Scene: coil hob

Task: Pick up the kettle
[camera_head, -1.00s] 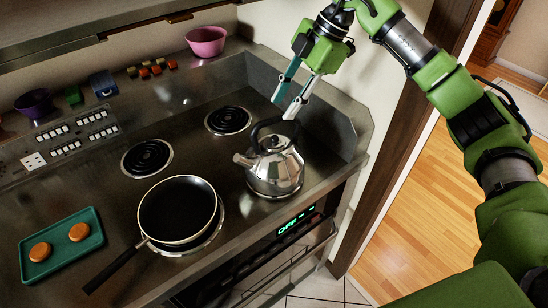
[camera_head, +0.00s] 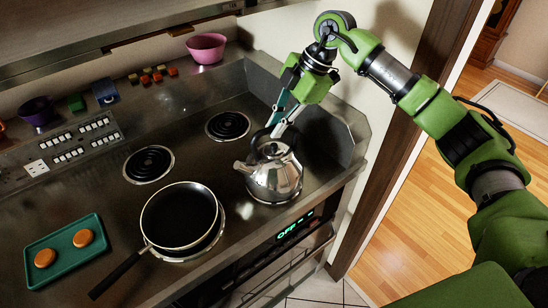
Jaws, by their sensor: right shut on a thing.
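A shiny metal kettle (camera_head: 274,182) with a dark handle stands upright on the right front part of the coil hob, its spout pointing left. My right gripper (camera_head: 279,130) reaches down from above and is shut on the kettle's handle. The fingers partly cover the handle, so the exact contact is hard to see. The kettle's base appears to rest on the hob. My left gripper is out of view.
A black frying pan (camera_head: 180,216) sits left of the kettle on the front left burner. Two bare coils (camera_head: 228,126) lie behind. A green tray (camera_head: 66,270) holds orange-brown rounds. A raised metal wall (camera_head: 345,125) borders the right side.

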